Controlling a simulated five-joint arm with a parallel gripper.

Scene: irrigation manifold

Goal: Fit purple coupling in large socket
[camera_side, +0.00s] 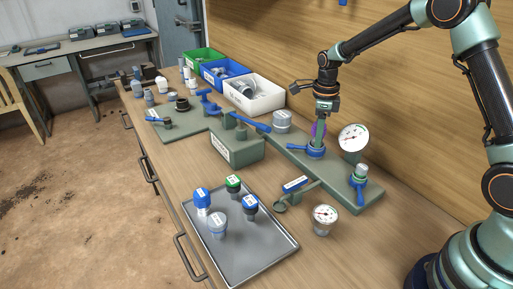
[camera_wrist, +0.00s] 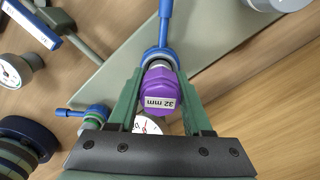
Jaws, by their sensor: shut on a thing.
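The purple coupling (camera_wrist: 160,92), marked "32 mm", sits between the two green fingers of my gripper (camera_wrist: 161,78) in the wrist view. In the side view only a purple sliver (camera_side: 313,130) shows beside my gripper (camera_side: 319,142), which points down. My gripper is shut on the coupling. Directly below it is a blue-ringed socket (camera_side: 315,152) with a blue lever, on the grey-green manifold plate (camera_side: 285,153). The wrist view shows the blue ring (camera_wrist: 161,54) just past the coupling. I cannot tell whether the coupling is inside the socket or just above it.
A gauge (camera_side: 353,138) stands close right of my gripper, and a grey cap (camera_side: 282,121) to its left. Another blue-lever valve (camera_side: 360,176) is at the plate's right end. A metal tray (camera_side: 258,255) holds several fittings in front. Bins (camera_side: 268,105) stand behind.

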